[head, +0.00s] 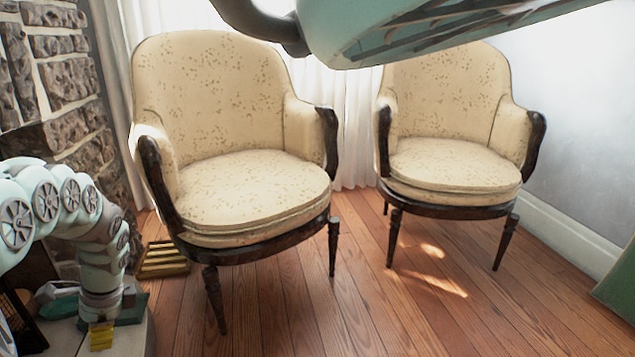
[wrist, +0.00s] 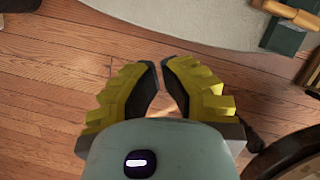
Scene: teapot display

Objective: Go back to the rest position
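My gripper (wrist: 160,70) shows in the wrist view, with ridged yellow-green fingers and dark pads. A narrow gap stands between the two pads. I see only floor through it, and nothing is held. The fingers are above the wooden floor (wrist: 60,75).
Two cream patterned armchairs with dark legs, one on the left (head: 225,95) and one on the right (head: 445,95), stand by white curtains. A stone wall (head: 65,75) is at left. A yellow slatted thing (head: 163,260) lies on the floor. Open floor is in front.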

